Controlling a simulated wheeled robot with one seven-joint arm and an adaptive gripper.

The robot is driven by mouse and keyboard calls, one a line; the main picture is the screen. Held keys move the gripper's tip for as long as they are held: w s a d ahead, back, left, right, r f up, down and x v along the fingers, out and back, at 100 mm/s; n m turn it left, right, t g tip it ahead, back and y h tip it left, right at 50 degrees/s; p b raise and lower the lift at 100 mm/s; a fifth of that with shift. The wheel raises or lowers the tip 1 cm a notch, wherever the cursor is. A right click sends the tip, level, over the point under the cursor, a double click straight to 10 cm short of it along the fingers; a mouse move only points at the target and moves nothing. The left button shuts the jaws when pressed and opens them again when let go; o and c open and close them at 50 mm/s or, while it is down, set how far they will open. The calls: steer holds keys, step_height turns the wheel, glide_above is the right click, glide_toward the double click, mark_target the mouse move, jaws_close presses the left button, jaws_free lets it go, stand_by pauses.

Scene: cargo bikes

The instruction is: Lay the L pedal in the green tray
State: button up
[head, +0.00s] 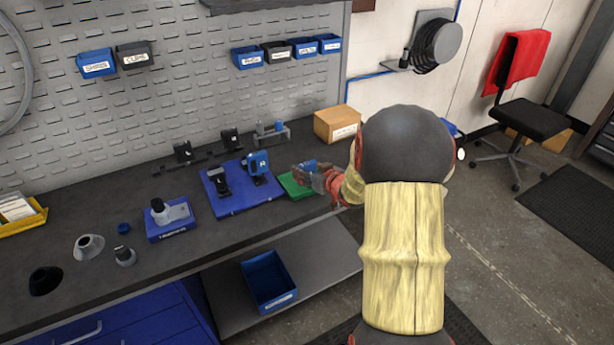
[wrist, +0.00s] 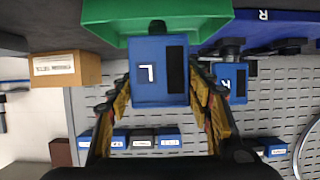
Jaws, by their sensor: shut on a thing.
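The L pedal (wrist: 145,92) is a blue block with a white letter L and a black strip. My gripper (wrist: 161,95) is shut on it, with one finger along each side. In the head view, my gripper (head: 314,180) is at the right end of the green tray (head: 290,187), with the blue of the pedal (head: 308,166) showing above it. The wrist view is upside down; there the green tray (wrist: 110,12) is just beyond the pedal. The pedal overlaps the tray's edge in that view. I cannot tell whether they touch. My gripper hides part of the tray.
A blue tray (head: 225,205) left of the green one carries a black part and a blue block (head: 257,163), marked R in the wrist view (wrist: 241,82). A cardboard box (head: 337,123) stands behind my gripper. A blue bin (head: 269,280) sits on the lower shelf.

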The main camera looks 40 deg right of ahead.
steer(key=shift+f, duration=0.65)
steer(key=shift+f, duration=0.1)
steer(key=o, duration=1.3)
steer(key=shift+f, duration=0.1)
steer(key=shift+c, duration=0.2)
